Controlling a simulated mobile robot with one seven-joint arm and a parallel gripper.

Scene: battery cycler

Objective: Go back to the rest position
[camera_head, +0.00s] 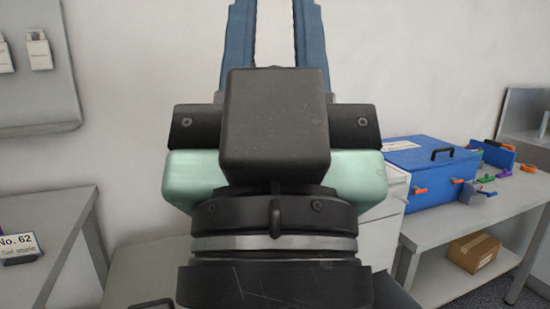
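My gripper (273,45) fills the middle of the head camera view, seen from behind, with its black housing and pale green body close to the camera. Its two blue fingers point up and stand apart, with the bare pale wall showing between them. I see nothing held between the visible parts of the fingers. The fingertips run past the top edge of the picture.
A grey table at left carries a sign (18,246) reading "No. 62". A bench (447,224) at right holds a blue box (431,172) and small coloured parts. A cardboard box (474,252) sits on its lower shelf. White drawers (392,205) stand behind my gripper.

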